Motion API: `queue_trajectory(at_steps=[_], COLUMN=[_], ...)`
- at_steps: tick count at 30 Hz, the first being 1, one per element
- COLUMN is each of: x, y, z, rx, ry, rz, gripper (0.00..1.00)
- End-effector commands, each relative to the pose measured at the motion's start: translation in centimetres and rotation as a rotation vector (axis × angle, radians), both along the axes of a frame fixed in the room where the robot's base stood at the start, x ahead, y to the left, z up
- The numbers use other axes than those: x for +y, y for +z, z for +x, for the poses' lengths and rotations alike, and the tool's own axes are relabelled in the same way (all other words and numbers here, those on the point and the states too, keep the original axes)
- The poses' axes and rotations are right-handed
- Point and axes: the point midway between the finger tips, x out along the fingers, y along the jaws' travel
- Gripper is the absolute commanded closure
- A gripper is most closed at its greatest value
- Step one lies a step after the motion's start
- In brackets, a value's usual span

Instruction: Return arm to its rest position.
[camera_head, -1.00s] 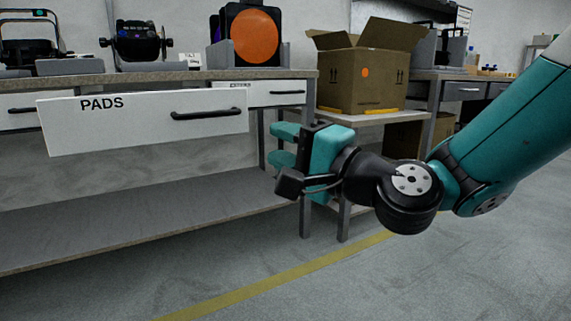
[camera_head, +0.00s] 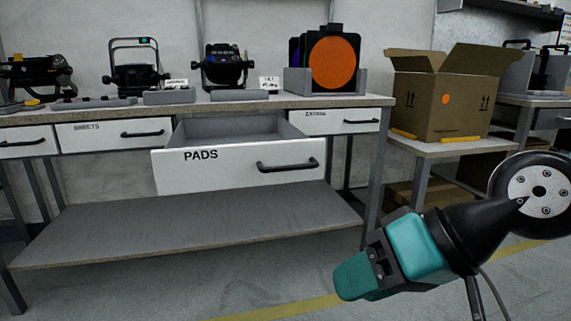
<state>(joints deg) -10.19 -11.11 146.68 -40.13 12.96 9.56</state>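My gripper (camera_head: 355,277) is at the lower right of the head view, low over the floor and pointing left and down. It is clear of the bench and touches nothing that I can see. Only one teal finger pad shows clearly, so the gap between the fingers is hidden. No held thing shows at it. My dark wrist joint is at the right edge, and the rest of the arm is out of view.
The PADS drawer (camera_head: 238,167) stands pulled out from the workbench (camera_head: 130,110). The SHEETS drawer (camera_head: 112,134) and another labelled drawer (camera_head: 335,121) look shut. An open cardboard box (camera_head: 437,103) stands on a side table (camera_head: 436,149). The floor in front is clear.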

Motion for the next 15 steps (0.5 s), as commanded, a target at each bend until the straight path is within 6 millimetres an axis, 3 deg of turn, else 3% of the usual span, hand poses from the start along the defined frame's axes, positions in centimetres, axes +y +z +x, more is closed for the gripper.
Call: queue_trajectory(at_steps=[1,8,15], x=[-0.9,-6.2,-5.9], y=[1.7,4.2,11.1], z=[-1.2,-6.4,-6.1], rx=[0.012,0.131,0.130], ry=[0.054,0.269,0.258], rz=[-0.088,-0.451,-0.433], gripper=[0.63,0.63,0.63])
